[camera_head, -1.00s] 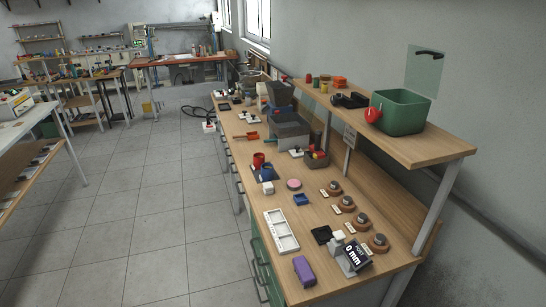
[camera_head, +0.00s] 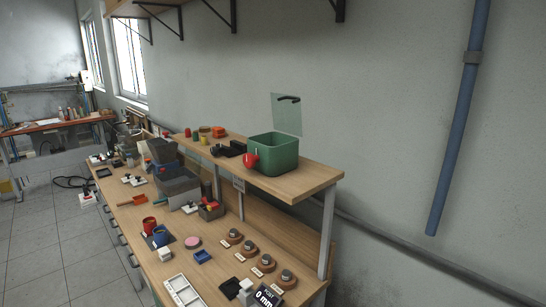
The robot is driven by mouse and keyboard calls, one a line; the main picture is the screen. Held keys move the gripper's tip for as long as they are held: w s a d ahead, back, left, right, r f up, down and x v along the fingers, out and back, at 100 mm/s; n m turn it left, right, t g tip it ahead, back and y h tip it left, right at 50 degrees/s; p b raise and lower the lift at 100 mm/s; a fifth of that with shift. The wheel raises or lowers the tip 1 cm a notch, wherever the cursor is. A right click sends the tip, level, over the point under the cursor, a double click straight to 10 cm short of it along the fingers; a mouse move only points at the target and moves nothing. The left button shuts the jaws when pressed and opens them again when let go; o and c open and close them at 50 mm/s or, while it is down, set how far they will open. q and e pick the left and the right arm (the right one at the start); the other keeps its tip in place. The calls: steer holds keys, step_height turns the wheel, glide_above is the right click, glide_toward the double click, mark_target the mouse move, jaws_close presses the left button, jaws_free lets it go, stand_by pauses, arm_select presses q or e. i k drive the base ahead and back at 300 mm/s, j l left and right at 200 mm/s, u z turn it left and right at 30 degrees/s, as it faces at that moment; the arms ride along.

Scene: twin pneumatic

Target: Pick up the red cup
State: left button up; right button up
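A red cup (camera_head: 149,224) stands on the wooden workbench (camera_head: 215,262), towards its left front edge. It is small in the picture, and a blue cup (camera_head: 160,237) stands close by in front of it, on or beside a dark mat. A smaller red cylindrical item (camera_head: 188,132) stands on the raised shelf. Neither of my grippers shows in the head view.
The raised shelf (camera_head: 300,180) holds a green bin (camera_head: 274,154) with a red round part on its side. Grey boxes (camera_head: 178,189) stand behind the cups. A white tray (camera_head: 183,291) and several round brown-based parts lie nearer.

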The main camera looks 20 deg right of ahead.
mark_target(149, 224)
steer(key=z, duration=0.55)
steer(key=i+j+z, duration=0.25)
steer(key=j+z, duration=0.3)
steer(key=i+j+z, duration=0.1)
steer(key=j+z, duration=0.15)
steer(key=i+j+z, duration=0.15)
steer(key=j, duration=0.35)
steer(key=j+z, duration=0.15)
steer(key=j, duration=0.4)
steer(key=i+j, duration=0.1)
steer(key=j, duration=0.85)
steer(key=i+j, duration=0.1)
steer(key=j, duration=0.8)
